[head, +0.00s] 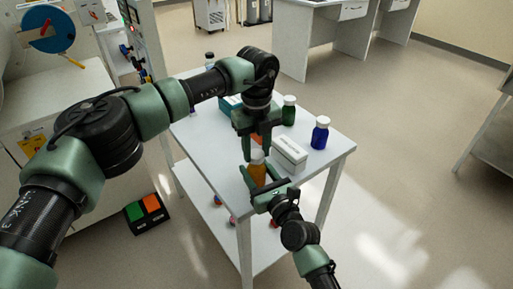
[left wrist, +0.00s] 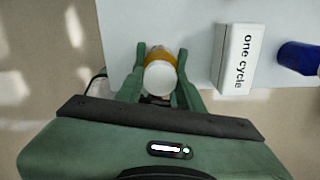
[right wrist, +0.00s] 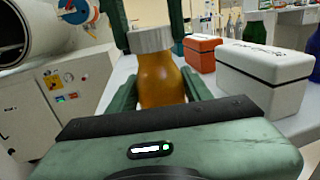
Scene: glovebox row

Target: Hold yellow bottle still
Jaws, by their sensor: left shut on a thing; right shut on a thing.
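The yellow bottle (head: 257,174), amber with a white cap (head: 257,156), stands upright at the near edge of the white table. My left gripper (head: 256,155) reaches down from above and is shut on the white cap. In the left wrist view the cap (left wrist: 160,78) sits between its fingers. My right gripper (head: 262,192) comes from the near side and is shut on the bottle's body. In the right wrist view the amber body (right wrist: 162,82) is between its fingers, with the cap (right wrist: 150,40) above. The fingers hide parts of the bottle.
A white box (head: 290,155) labelled "one cycle" stands close right of the bottle. An orange box (right wrist: 201,50) is behind it. A green bottle (head: 289,112) and a blue bottle (head: 320,134) stand farther right. A teal box (head: 230,104) is at the back.

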